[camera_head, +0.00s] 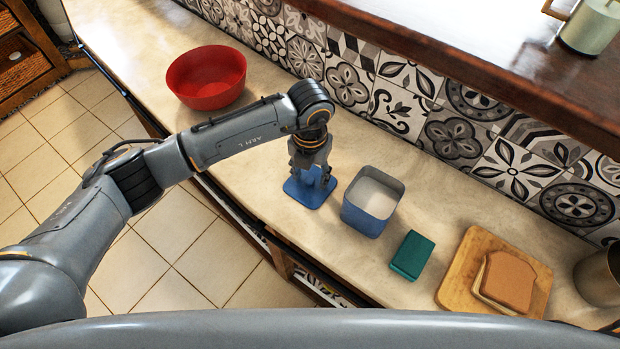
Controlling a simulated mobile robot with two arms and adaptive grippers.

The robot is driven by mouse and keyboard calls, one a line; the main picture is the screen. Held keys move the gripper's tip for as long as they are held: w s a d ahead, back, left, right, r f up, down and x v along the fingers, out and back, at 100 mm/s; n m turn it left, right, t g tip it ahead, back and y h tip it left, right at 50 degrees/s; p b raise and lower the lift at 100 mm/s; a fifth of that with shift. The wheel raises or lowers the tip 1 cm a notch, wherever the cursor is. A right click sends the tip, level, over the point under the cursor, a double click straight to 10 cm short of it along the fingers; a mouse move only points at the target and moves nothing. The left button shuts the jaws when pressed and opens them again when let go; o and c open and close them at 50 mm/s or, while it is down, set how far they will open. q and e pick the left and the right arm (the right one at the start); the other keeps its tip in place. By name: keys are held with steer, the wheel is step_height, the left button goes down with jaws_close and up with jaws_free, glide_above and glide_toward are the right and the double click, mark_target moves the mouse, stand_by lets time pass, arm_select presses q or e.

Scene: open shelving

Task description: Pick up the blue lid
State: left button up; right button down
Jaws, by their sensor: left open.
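The blue lid (305,196) is a flat square piece lying on the pale counter, left of a blue square container (369,208). The container stands open at the top, with pale contents or a pale inside showing. My left gripper (311,180) points down right over the lid, with its fingers apart. The fingers hide part of the lid, and I cannot tell whether they touch it. My right gripper does not show.
A red bowl (207,84) stands at the far left of the counter (262,190). A green sponge-like block (412,255) and a wooden board (458,281) with bread (508,281) lie to the right. A metal pot (598,277) stands at the right edge. A wooden shelf (470,65) overhangs behind.

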arm_select(q)
steer(key=shift+f, duration=0.35)
jaws_close()
